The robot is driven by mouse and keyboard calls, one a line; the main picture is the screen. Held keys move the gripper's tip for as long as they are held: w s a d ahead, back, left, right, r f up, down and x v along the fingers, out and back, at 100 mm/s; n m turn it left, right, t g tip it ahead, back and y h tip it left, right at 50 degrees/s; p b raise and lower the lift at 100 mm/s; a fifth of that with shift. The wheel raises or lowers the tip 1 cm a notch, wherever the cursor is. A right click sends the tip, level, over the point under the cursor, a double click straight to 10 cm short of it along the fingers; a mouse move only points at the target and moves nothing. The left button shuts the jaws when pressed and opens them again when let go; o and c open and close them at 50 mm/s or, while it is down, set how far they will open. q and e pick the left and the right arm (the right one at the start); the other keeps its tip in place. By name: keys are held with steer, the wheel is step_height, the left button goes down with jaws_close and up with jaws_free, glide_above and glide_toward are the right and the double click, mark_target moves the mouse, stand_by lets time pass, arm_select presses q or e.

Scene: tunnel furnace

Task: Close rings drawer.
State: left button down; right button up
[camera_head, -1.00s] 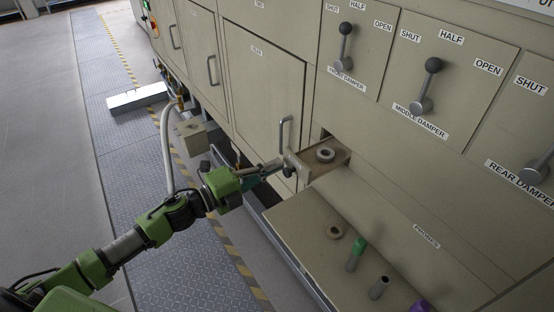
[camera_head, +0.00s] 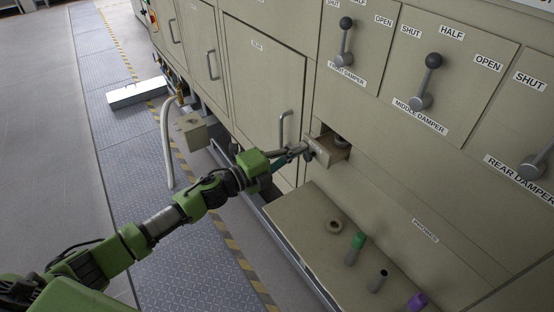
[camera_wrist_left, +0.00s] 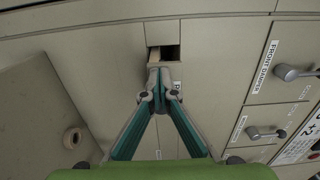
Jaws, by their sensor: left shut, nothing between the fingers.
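The small rings drawer (camera_head: 328,155) stands partly out of its opening in the beige furnace front in the head view. A grey ring (camera_head: 342,141) sits inside it, partly hidden by the opening's upper edge. My left gripper (camera_head: 303,149) is shut and empty, with its fingertips at the drawer's front, seemingly touching it. In the left wrist view the closed fingertips (camera_wrist_left: 160,72) cover most of the drawer front, and a dark gap of the opening (camera_wrist_left: 171,52) shows beside the drawer. My right gripper is in neither view.
A pull-out shelf (camera_head: 300,215) below holds a loose ring (camera_head: 334,226), a green-topped piece (camera_head: 355,248), a grey one (camera_head: 377,281) and a purple one (camera_head: 417,301). A door handle (camera_head: 284,128) juts out just left of the drawer. Damper levers (camera_head: 427,80) are above right.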

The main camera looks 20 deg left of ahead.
mark_target(317, 139)
arm_select(q)
steer(key=x, duration=0.7)
steer(key=shift+b, duration=0.4)
steer(key=shift+s+r, duration=0.1)
steer(key=shift+r, duration=0.05)
steer(key=shift+a, duration=0.1)
